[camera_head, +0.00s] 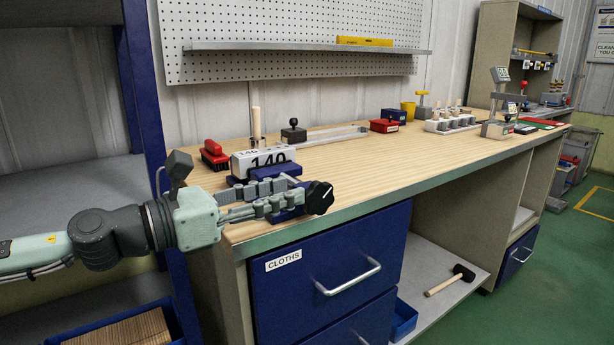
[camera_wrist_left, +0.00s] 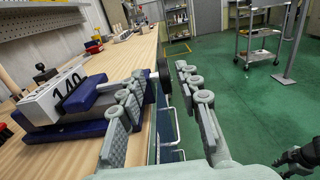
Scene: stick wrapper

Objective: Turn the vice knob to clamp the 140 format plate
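The 140 format plate (camera_head: 262,161) is a white block marked 140. It sits in the blue vice (camera_head: 265,173) near the bench's front left corner. It also shows at the left of the left wrist view (camera_wrist_left: 62,95). The black vice knob (camera_head: 319,198) sticks out past the bench's front edge. In the left wrist view the knob (camera_wrist_left: 163,75) shows edge-on between the fingertips. My left gripper (camera_head: 300,198) is open, its fingers either side of the knob; I cannot tell whether they touch it. The fingers hide part of the vice in the head view.
A red-handled brush (camera_head: 214,154) and a black-knobbed block (camera_head: 293,131) stand behind the vice. A blue drawer (camera_head: 330,265) with a metal handle lies below the bench edge. The wooden benchtop (camera_head: 380,160) is largely clear to the right.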

